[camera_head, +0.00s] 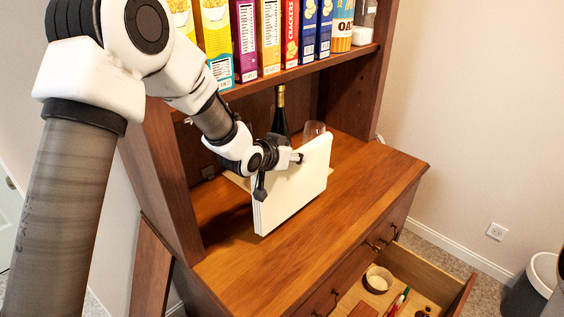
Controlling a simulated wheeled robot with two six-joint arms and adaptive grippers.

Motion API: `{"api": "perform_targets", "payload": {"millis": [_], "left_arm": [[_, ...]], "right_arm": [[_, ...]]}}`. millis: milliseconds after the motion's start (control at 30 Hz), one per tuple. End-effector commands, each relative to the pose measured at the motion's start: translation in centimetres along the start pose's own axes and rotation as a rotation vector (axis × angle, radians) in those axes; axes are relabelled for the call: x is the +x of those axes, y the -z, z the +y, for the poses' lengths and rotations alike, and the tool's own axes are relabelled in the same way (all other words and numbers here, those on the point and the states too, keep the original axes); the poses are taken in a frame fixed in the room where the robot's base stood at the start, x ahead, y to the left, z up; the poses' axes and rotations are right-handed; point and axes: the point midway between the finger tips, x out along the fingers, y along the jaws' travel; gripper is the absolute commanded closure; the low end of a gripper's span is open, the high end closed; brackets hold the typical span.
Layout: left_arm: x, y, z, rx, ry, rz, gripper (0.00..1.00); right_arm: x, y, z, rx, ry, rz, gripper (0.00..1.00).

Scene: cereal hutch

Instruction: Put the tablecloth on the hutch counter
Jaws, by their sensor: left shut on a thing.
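The tablecloth (297,188) is a cream, folded, flat slab. It stands on edge, upright, over the wooden hutch counter (355,165). My left gripper (279,171) is shut on the tablecloth near its upper left side. The far finger is partly hidden. The lower edge of the tablecloth is at or just above the counter; I cannot tell if it touches. My right gripper is not in view.
A dark bottle (280,112) and a clear glass (313,131) stand behind the tablecloth. Cereal and cracker boxes (270,38) line the shelf above. An open drawer (408,277) juts out at lower right. The counter's front and right are clear.

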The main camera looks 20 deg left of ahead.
Motion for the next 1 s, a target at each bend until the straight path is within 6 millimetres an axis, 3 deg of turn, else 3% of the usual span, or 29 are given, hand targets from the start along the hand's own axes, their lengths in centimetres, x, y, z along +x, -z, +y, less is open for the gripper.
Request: {"api": "perform_targets", "payload": {"millis": [200,500,800,833,900,1000], "left_arm": [[-0.4,-0.2,-2.9,-0.001,0.001,0.003,1.0],[1.3,-3.4,-3.1,0.001,0.0,0.0,1.0],[1.5,-3.7,-3.1,0.001,0.0,0.002,1.0],[1.5,-3.7,-3.1,0.001,0.0,0.0,0.52],[1.5,-3.7,-3.1,0.001,0.0,0.0,0.36],[1.5,-3.7,-3.1,0.001,0.0,0.0,0.36]], "right_arm": [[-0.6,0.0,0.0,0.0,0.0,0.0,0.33],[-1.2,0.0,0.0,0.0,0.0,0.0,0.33],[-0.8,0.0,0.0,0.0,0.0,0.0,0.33],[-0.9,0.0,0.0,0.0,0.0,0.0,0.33],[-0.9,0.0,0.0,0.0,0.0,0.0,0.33],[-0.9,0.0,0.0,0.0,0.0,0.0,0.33]]}}
